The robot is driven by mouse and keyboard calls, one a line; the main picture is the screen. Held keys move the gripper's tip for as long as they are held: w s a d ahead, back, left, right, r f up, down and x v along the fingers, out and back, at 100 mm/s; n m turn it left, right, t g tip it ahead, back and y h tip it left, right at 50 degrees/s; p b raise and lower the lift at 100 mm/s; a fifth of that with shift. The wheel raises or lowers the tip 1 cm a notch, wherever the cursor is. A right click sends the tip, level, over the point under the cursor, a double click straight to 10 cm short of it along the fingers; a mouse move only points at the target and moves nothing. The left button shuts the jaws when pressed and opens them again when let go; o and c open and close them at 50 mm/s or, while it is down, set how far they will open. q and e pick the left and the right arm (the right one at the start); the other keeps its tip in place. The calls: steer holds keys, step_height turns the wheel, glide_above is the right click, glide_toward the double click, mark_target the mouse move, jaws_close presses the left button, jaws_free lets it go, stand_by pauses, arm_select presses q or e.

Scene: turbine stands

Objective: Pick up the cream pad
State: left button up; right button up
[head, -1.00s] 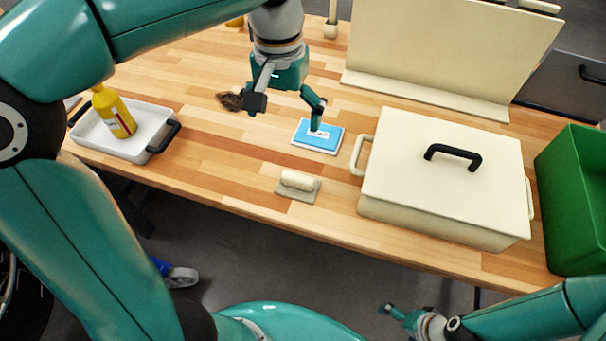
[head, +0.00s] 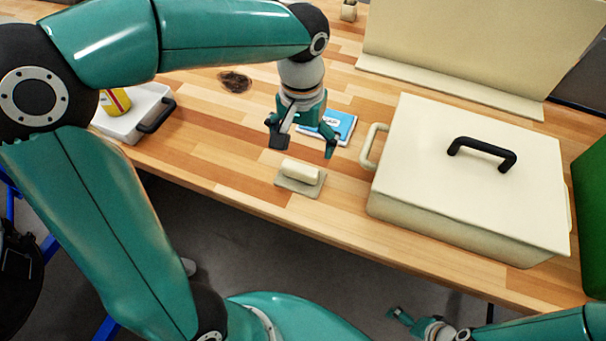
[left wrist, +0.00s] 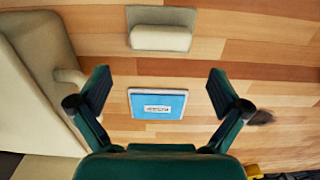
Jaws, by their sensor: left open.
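The cream pad (head: 302,170) has a rounded cream grip on a flat greyish base. It lies on the wooden table near its front edge, left of the large cream box. It also shows at the top of the left wrist view (left wrist: 161,36). My left gripper (head: 304,148) is open and empty, just behind and above the pad in the head view. In the left wrist view its fingers (left wrist: 160,92) are spread wide, with the pad beyond them. My right gripper (head: 398,318) is low at the bottom of the head view, off the table; its jaw state is unclear.
A blue card (head: 338,125) lies behind the pad, partly hidden by my left gripper. The lidded cream box (head: 420,190) stands to the right with a side handle near the pad. A white tray (head: 120,128) with a yellow bottle (head: 116,101) is at left. A dark brown patch (head: 235,81) lies behind.

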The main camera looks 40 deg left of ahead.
mark_target(301, 166)
arm_select(q)
step_height(301, 166, down, 2)
steer(key=shift+f, duration=0.1)
steer(key=f, duration=0.5)
steer(key=shift+s, duration=0.4)
steer(key=shift+d+f, duration=0.1)
steer(key=shift+f, duration=0.15)
steer(key=c, duration=1)
steer(key=shift+c, duration=0.2)
steer(key=shift+r, duration=0.1)
step_height(301, 166, up, 20)
steer(key=p, duration=0.1)
